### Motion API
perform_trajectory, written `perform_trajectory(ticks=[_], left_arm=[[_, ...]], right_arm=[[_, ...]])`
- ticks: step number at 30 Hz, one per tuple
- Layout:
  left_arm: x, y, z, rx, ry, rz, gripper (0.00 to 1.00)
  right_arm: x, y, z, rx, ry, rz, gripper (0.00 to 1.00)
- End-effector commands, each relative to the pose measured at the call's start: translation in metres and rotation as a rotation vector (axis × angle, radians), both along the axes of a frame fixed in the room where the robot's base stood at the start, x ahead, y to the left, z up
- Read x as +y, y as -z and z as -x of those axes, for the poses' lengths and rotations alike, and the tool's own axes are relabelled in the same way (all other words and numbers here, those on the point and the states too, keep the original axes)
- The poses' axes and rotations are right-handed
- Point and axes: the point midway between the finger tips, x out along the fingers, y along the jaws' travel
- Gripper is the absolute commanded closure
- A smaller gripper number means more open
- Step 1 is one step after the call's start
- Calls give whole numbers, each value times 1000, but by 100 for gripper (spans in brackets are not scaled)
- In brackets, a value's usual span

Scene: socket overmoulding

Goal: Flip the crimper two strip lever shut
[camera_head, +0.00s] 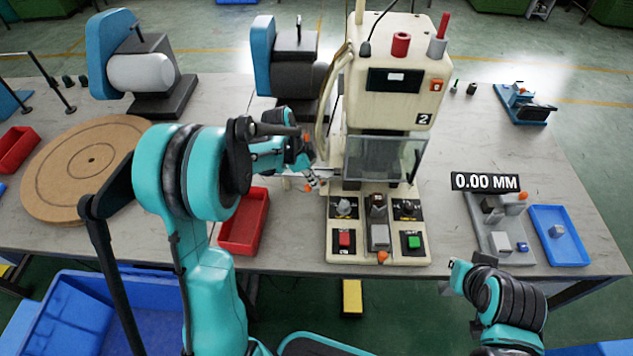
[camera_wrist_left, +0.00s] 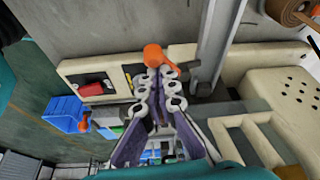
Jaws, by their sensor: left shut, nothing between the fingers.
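Crimper two (camera_head: 385,120) is the cream machine with the "2" label, standing at the middle of the table. An orange-tipped lever (camera_head: 308,188) shows at its left side, and its orange tip (camera_wrist_left: 153,57) is large in the left wrist view. My left gripper (camera_head: 314,180) is at that side of the machine, shut and empty. In the left wrist view its fingertips (camera_wrist_left: 158,72) are right by the orange tip; I cannot tell whether they touch. The lever's pivot is hidden. Part of my right arm shows at the lower right, but its gripper is not in view.
A clear guard (camera_head: 385,158) covers the crimper's front, above a panel with a red button (camera_head: 344,239) and a green button (camera_head: 414,241). Another orange knob (camera_head: 382,257) sits at the panel's front. A red bin (camera_head: 244,222) and a round wooden board (camera_head: 60,170) lie left.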

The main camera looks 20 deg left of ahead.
Motion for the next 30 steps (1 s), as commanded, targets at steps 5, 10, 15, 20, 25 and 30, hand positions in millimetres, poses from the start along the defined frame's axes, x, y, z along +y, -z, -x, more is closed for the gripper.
perform_trajectory(ticks=[5,10,15,20,25,30], left_arm=[[1,0,0,0,28,0,100],[0,0,-1,0,26,-1,100],[-6,0,-3,0,25,-1,100],[-13,0,-5,0,26,-1,100],[-14,0,-5,0,25,-1,100],[-14,0,-5,0,24,-1,100]], right_arm=[[0,0,0,0,0,0,100],[0,0,0,0,0,0,100],[0,0,0,0,0,0,100],[0,1,0,0,0,0,100],[0,1,0,0,0,0,100],[0,1,0,0,0,0,100]])
